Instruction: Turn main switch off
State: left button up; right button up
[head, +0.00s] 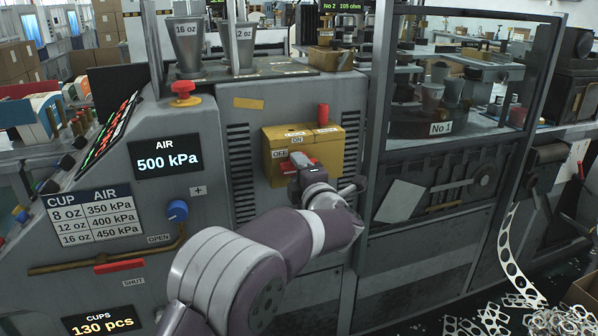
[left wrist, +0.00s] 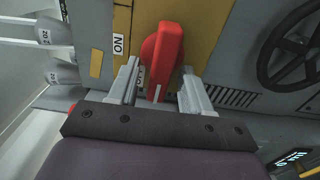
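The main switch is a red rotary handle (left wrist: 165,50) on a yellow box (head: 335,142) on the grey machine front. The box carries an OFF label at left and an ON label (left wrist: 118,45) at top. In the left wrist view, the handle lies across the direction to ON; its white-marked end seems to point to the OFF side. My left gripper (head: 297,164) is at the handle and hides part of it in the head view. In the left wrist view its fingers (left wrist: 160,88) stand apart on both sides of the handle, with gaps. My right gripper is out of view.
A red knob (head: 323,115) stands on top of the box. An emergency stop (head: 184,93), a blue valve knob (head: 177,211) and a red lever (head: 119,266) are to the left. A glazed door frame (head: 376,120) stands close on the right.

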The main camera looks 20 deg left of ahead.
pick_arm(q)
jog(key=v, duration=1.2)
jog(key=shift+s+d, duration=0.2)
